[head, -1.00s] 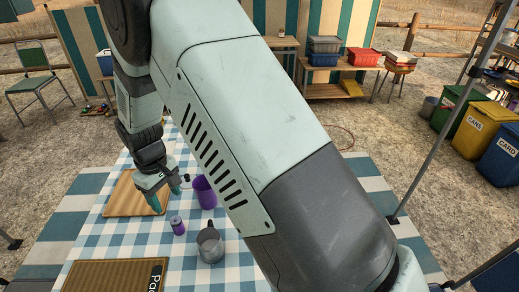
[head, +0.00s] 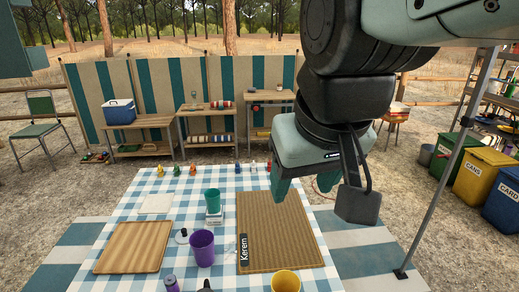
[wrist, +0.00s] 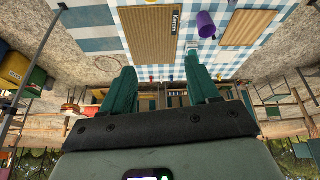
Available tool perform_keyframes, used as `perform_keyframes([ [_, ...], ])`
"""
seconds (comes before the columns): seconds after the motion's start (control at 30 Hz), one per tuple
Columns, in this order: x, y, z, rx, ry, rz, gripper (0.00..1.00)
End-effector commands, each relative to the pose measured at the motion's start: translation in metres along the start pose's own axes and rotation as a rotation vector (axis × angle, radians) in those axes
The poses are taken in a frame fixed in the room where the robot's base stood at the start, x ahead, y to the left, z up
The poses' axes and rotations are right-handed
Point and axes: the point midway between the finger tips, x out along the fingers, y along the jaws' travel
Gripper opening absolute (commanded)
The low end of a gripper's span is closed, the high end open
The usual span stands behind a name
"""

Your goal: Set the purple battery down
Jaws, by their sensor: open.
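The purple battery (head: 172,285) is a small purple cylinder with a grey top. It stands upright on the blue-and-white checked tablecloth, cut off by the lower edge of the head view, left of and nearer than the purple cup (head: 202,248). My gripper (head: 306,187) is raised well above the table, over the right side near the brown woven mat (head: 278,236). In the wrist view my gripper (wrist: 161,76) has its two teal fingers wide apart with nothing between them. I cannot make out the battery in the wrist view.
A wooden board (head: 133,248) lies at the left, and a green cup (head: 212,201) stands on a small white device. A yellow cup (head: 285,281) is at the front. Small coloured figures line the far edge. Bare cloth shows between the board and the mat.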

Motion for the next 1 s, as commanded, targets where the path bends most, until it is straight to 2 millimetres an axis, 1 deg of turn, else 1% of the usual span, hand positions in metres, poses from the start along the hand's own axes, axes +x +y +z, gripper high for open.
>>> perform_keyframes([
  [0.03, -0.008, 0.005, 0.013, 0.036, 0.025, 0.009, 0.60],
  [0.1, -0.014, 0.009, 0.027, 0.072, 0.043, 0.016, 0.60],
  [0.2, -0.019, 0.013, 0.040, 0.103, 0.059, 0.023, 0.60],
  [0.27, -0.020, 0.013, 0.043, 0.113, 0.064, 0.025, 0.60],
  [1.0, -0.020, 0.014, 0.044, 0.116, 0.065, 0.025, 0.60],
])
